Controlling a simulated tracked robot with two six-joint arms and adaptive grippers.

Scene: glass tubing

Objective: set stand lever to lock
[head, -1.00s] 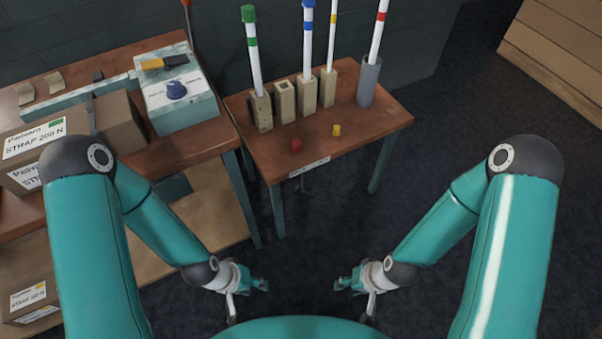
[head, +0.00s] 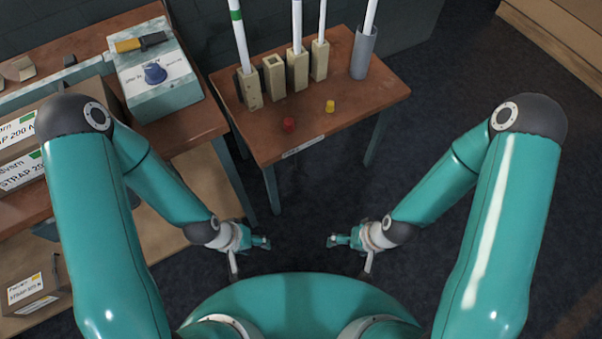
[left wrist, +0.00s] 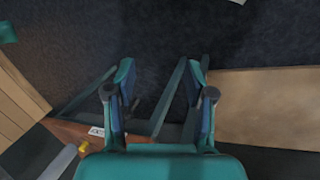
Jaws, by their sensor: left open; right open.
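The small wooden stand table (head: 355,115) holds several tubes in blocks and has a white label (head: 303,147) on its front edge. I cannot make out a lever on it clearly in the head view now; the area under the front edge is dark. My left gripper (head: 264,242) is open and empty, low in front of the table and below its top. In the left wrist view its two fingers (left wrist: 161,75) are apart, with dark floor between them and the table edge behind. My right gripper (head: 331,240) is open and empty, facing the left one across a gap.
Strap boxes (head: 20,165) sit nearer. Floor to the right is clear.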

